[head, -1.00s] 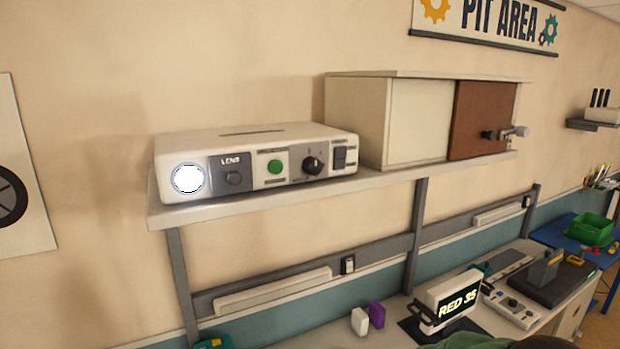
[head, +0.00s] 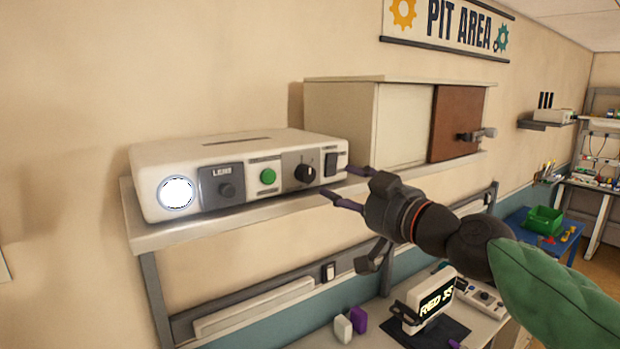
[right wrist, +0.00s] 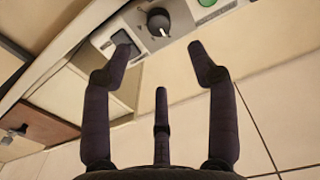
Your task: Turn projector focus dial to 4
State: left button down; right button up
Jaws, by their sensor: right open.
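The white projector (head: 240,150) sits on the wall shelf. The numbers around the dial are too small to read. My right gripper (head: 336,186) is open and empty, just right of and in front of the dial, apart from it. In the right wrist view the dial (right wrist: 158,22) lies beyond the open fingers (right wrist: 160,75). My left gripper is out of view.
A cream cabinet (head: 340,120) with a brown door (head: 456,122) stands on the same shelf (head: 180,230), right of the projector.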

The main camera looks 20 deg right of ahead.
aim_at(310, 176)
jog(key=p+x, duration=0.1)
jog(key=x, duration=0.9)
jog(key=shift+w+f+p, duration=0.15)
jog(key=shift+w+p, duration=0.1)
jog(key=shift+p, duration=0.05)
jog(key=c, duration=1.2)
